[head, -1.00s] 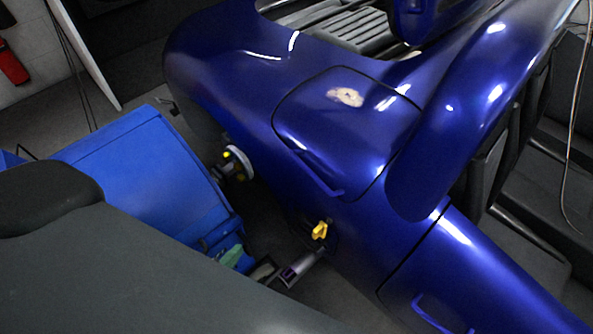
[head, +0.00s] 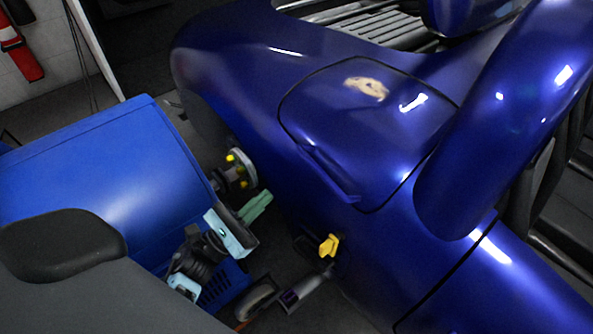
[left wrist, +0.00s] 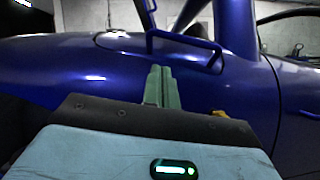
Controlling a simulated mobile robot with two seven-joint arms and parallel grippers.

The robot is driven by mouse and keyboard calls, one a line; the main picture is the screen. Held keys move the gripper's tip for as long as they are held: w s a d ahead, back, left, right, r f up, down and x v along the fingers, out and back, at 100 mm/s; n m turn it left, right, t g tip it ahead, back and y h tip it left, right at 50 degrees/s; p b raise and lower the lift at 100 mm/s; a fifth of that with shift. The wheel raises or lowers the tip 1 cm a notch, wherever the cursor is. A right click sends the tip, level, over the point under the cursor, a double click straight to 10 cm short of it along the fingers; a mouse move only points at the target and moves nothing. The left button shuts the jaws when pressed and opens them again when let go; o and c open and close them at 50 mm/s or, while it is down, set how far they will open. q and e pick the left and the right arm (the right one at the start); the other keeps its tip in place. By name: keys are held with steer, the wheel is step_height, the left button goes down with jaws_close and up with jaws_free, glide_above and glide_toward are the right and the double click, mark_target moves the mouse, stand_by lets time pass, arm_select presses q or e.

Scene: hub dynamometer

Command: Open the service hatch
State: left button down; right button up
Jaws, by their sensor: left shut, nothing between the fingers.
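The service hatch (head: 370,135) is a rounded blue panel in the car's blue bodywork, closed flush, with a worn pale patch on it. A blue bar handle (head: 328,174) stands off its lower left edge. A yellow knob (head: 328,246) sits on the body below the hatch. My left gripper (head: 257,205), with green fingers, is shut and empty, to the left of the handle and apart from it. In the left wrist view, the shut fingers (left wrist: 160,72) point at the bodywork, with the handle (left wrist: 185,45) beyond and above them. My right gripper is not in view.
A blue dynamometer housing (head: 100,185) stands at the left. A hub flange with yellow studs (head: 240,168) sits between it and the car, just above my left gripper. A grey cylindrical part (head: 305,290) lies low, below the yellow knob. A red extinguisher (head: 25,60) hangs at the back left.

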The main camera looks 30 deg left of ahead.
arm_select(q)
steer(key=shift+p+x, duration=1)
steer(key=shift+x, duration=4.05)
steer(key=shift+s+r, duration=0.1)
